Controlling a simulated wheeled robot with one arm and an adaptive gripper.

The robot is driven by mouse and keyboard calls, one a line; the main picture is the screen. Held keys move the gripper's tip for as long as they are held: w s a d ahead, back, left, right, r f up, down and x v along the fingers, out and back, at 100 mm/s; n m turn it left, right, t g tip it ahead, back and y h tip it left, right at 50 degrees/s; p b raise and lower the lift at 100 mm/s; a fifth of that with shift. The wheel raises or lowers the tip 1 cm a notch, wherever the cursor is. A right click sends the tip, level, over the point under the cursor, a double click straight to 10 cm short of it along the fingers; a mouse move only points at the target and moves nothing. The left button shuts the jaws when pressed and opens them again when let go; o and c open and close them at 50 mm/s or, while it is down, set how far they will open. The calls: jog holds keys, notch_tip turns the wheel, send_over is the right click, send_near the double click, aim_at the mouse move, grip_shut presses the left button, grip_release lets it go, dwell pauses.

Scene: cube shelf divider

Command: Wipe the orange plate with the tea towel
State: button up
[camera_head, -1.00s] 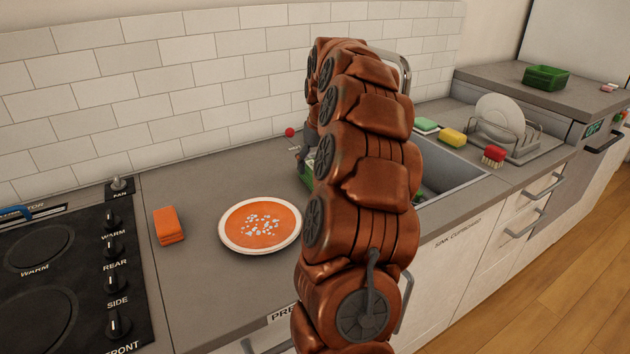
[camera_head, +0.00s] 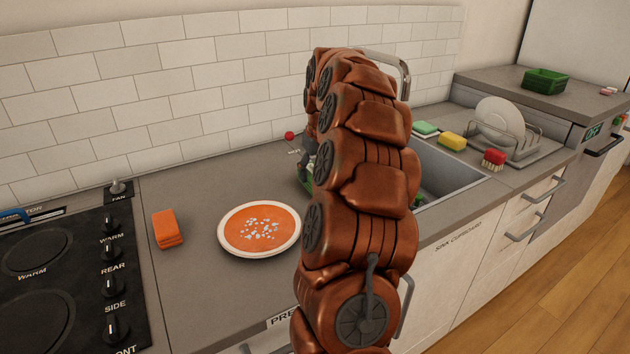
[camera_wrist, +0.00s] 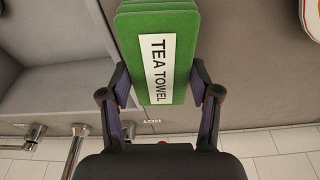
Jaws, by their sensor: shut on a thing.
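The orange plate (camera_head: 240,232) with a white rim lies on the counter left of my arm in the head view. Pale bluish specks cover its middle. Part of its rim shows at the right edge of the wrist view (camera_wrist: 312,18). The tea towel (camera_wrist: 158,55) is a folded green block with a white "TEA TOWEL" label in the wrist view. My gripper (camera_wrist: 157,92) is shut on it, one finger on each side. In the head view my arm hides most of the gripper and towel. The plate and towel are apart in the wrist view.
An orange folded cloth (camera_head: 167,229) lies left of the plate, beside the black hob (camera_head: 60,270). The sink (camera_head: 455,180) is right of my arm, with a green sponge (camera_head: 425,128), a yellow sponge (camera_head: 452,141), a red brush (camera_head: 493,158) and a dish rack (camera_head: 525,145) around it.

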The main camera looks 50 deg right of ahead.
jog(key=c, duration=0.5)
jog(key=shift+r+p, duration=0.95)
jog(key=shift+r, duration=1.6)
jog(key=shift+r, duration=0.1)
